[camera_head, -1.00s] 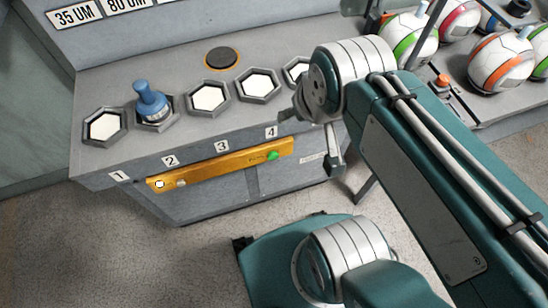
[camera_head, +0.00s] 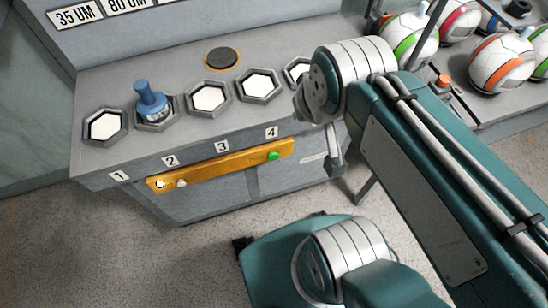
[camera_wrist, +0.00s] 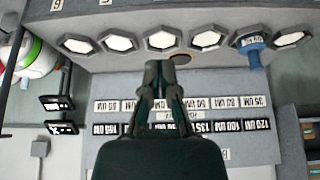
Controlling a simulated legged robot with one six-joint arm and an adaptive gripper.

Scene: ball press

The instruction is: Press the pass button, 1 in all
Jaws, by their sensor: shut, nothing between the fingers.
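A green button (camera_head: 273,155) sits at the right end of an orange panel (camera_head: 225,165) on the front of the grey console. A small pale knob (camera_head: 182,183) and a white hexagonal mark sit at the panel's left end. The green button does not show in the wrist view. My gripper (camera_wrist: 158,68) is shut and empty in the wrist view, its tips just below the row of hexagonal sockets in the picture. In the head view my wrist is right of the green button, and my fingers cannot be made out there.
Hexagonal sockets (camera_head: 210,97) line the console top; a blue-handled piece (camera_head: 151,100) stands in socket 2. A dark round disc (camera_head: 222,57) lies behind them. Striped balls (camera_head: 501,62) and an orange button (camera_head: 443,80) are at the right. Thickness labels (camera_wrist: 180,103) cover the back panel.

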